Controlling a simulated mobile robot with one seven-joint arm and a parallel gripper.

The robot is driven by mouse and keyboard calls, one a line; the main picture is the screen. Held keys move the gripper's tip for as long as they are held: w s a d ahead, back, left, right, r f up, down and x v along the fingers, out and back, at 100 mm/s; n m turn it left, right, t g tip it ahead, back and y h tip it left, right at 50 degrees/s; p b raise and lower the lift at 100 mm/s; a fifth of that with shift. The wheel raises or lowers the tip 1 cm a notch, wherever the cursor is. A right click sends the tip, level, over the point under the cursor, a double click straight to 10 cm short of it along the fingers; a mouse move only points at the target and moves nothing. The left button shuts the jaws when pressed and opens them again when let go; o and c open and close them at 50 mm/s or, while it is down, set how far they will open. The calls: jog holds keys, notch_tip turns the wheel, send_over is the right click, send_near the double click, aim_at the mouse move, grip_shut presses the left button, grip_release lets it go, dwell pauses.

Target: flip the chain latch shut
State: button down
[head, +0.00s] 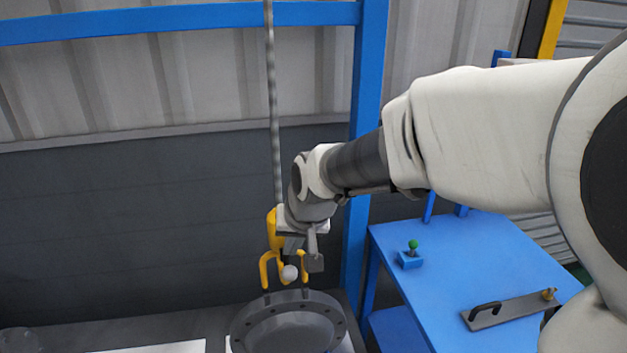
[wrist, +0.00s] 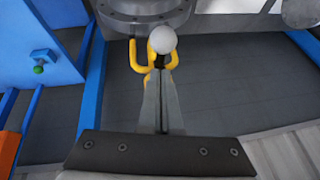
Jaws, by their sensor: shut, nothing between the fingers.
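A grey chain (head: 272,110) hangs from above to a yellow hook fitting (head: 271,232) over the grey flanged shell (head: 290,305). Yellow hooks (head: 265,268) reach down to the shell's top; they also show in the wrist view (wrist: 138,58). A pale round knob (head: 290,272) sits between the hooks, and in the wrist view (wrist: 163,39) it lies just beyond my fingertips. My gripper (wrist: 160,70) is shut and empty, pointing at the knob; I cannot tell whether it touches. In the head view my wrist hides part of the fitting, and the latch's position is unclear.
A blue table (head: 470,265) on the right holds a small blue block with a green knob (head: 412,252) and a grey plate with a black handle (head: 510,310). A blue post (head: 362,150) stands close behind my wrist. A ribbed wall closes off the back.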

jog(key=shift+s+a+f, duration=0.1)
jog(key=shift+s+f, duration=0.15)
jog(key=shift+f, duration=0.35)
jog(key=shift+f+b, duration=0.2)
jog(key=shift+b, duration=0.3)
jog(key=shift+s+f+t+b, duration=0.2)
jog(key=shift+t+b, duration=0.3)
jog(key=shift+b, duration=0.6)
